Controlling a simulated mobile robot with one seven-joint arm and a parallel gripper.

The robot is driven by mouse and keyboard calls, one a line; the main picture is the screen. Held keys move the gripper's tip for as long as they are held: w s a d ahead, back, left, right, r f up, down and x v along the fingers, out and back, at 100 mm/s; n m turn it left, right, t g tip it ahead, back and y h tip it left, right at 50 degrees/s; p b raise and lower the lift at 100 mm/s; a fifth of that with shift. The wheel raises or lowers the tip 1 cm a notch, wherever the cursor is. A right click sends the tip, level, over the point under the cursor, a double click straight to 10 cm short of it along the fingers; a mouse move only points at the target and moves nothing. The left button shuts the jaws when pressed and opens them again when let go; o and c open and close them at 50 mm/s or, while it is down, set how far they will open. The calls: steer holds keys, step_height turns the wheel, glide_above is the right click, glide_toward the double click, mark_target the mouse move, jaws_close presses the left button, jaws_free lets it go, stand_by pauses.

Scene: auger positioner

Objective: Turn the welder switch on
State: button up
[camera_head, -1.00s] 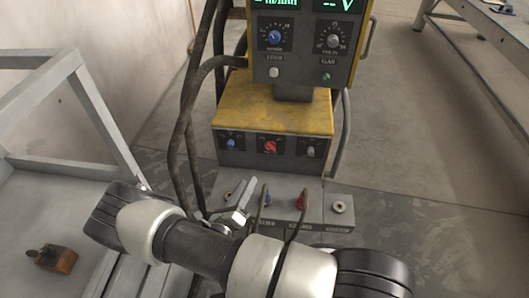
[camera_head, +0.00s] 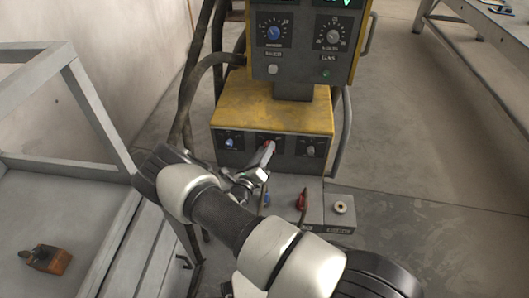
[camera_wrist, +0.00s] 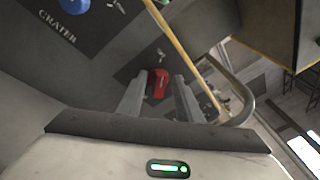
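The welder (camera_head: 310,118) stands ahead, with a yellow housing and dark panels. Its lower front panel carries a blue knob (camera_head: 231,143) at left, a red switch (camera_head: 271,141) in the middle and a grey knob (camera_head: 310,150) at right. My gripper (camera_head: 266,152) is at the red switch and partly hides it in the head view. In the wrist view, the red switch (camera_wrist: 158,83) sits between the two fingers of my gripper (camera_wrist: 159,79). The fingers are open, with a gap visible on each side of the switch.
Hoses (camera_head: 190,85) hang at the welder's left. Red and blue connectors stick up from the welder's base (camera_head: 322,205). A handle bar (camera_wrist: 235,90) curves beside the panel.

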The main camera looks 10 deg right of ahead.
steer(key=shift+c, duration=0.2)
jaws_close()
steer(key=shift+r+p, duration=0.1)
steer(key=shift+p, duration=0.25)
steer(key=shift+s+d+r+m+g+y+p, duration=0.25)
steer(key=shift+m+y+p, duration=0.65)
steer(key=shift+m+p, duration=1.45)
steer(key=shift+d+f+m+g+y+p, duration=0.1)
steer(key=shift+d+m+y+p, duration=0.6)
steer(key=shift+m+p, duration=1.65)
steer(key=shift+s+d+r+m+g+y+p, duration=0.15)
steer(key=shift+m+y+p, duration=0.95)
steer(key=shift+m+p, duration=1.25)
steer(key=shift+m+b, duration=0.35)
steer(key=shift+m, duration=0.1)
